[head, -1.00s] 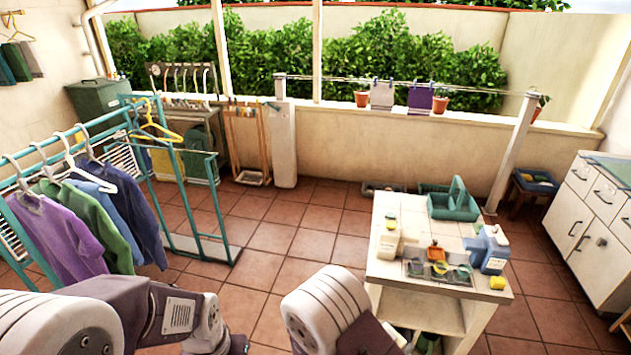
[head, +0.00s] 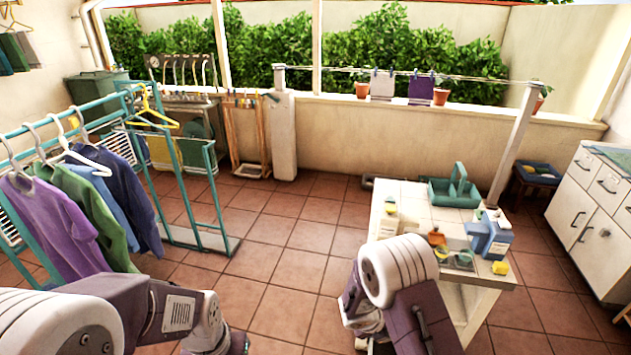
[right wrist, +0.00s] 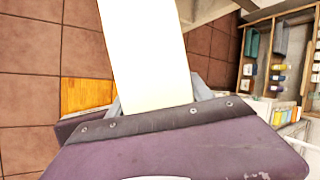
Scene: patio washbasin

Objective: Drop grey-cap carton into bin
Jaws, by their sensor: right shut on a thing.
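My right gripper (right wrist: 157,100) is shut on a pale, flat-sided, carton-like thing (right wrist: 147,50) in the right wrist view. It reaches out past the top edge of that view, and no cap shows on it. In the head view only links of my right arm show, in front of the table's left part; its gripper and load are hidden. Links of my left arm show at the lower left, and its gripper cannot be made out. A dark green lidded container (head: 95,92), perhaps the bin, stands by the back left wall.
A teal clothes rack (head: 209,200) stands at the left. Tiled floor (head: 290,260) between is clear.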

